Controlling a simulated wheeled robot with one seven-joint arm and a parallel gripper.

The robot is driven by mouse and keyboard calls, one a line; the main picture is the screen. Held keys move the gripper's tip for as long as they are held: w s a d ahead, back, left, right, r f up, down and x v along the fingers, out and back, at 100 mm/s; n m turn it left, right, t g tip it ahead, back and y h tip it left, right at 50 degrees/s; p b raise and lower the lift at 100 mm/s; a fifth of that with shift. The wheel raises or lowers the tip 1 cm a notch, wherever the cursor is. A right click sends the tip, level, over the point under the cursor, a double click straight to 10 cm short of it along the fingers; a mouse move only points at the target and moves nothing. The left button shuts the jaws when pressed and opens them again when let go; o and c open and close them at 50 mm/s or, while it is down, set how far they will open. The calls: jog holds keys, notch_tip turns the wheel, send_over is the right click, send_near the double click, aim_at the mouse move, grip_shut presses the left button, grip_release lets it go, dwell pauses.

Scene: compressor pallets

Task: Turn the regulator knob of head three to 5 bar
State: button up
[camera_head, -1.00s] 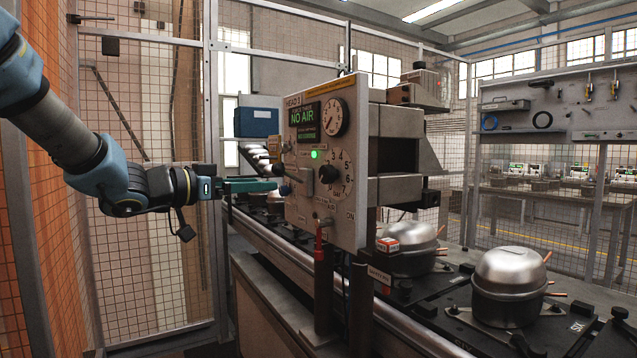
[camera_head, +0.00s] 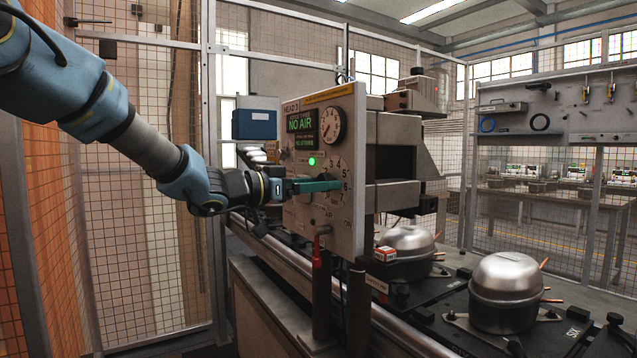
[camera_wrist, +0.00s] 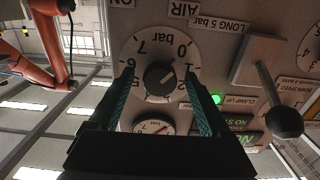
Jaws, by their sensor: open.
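The regulator knob (camera_wrist: 159,78) is black and round, in the middle of a white dial (camera_wrist: 140,50) marked 0 to 7 bar. The wrist view shows it upside down; I cannot read its setting surely. The dial (camera_head: 334,161) is on the HEAD 3 panel (camera_head: 346,237) in the head view, where my gripper hides the knob. My gripper (camera_wrist: 160,72) is open, its green fingers on either side of the knob with gaps visible. In the head view my gripper (camera_head: 338,185) reaches in from the left, fingers in front of the dial.
A round gauge (camera_head: 332,125) and a NO AIR display (camera_head: 302,122) are above the dial. A green lamp (camera_head: 311,161) is lit. A black ball lever (camera_wrist: 284,122) stands out beside the dial. Compressors (camera_head: 506,291) sit on pallets along the conveyor.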

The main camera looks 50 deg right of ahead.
grip_shut()
dwell(0.8)
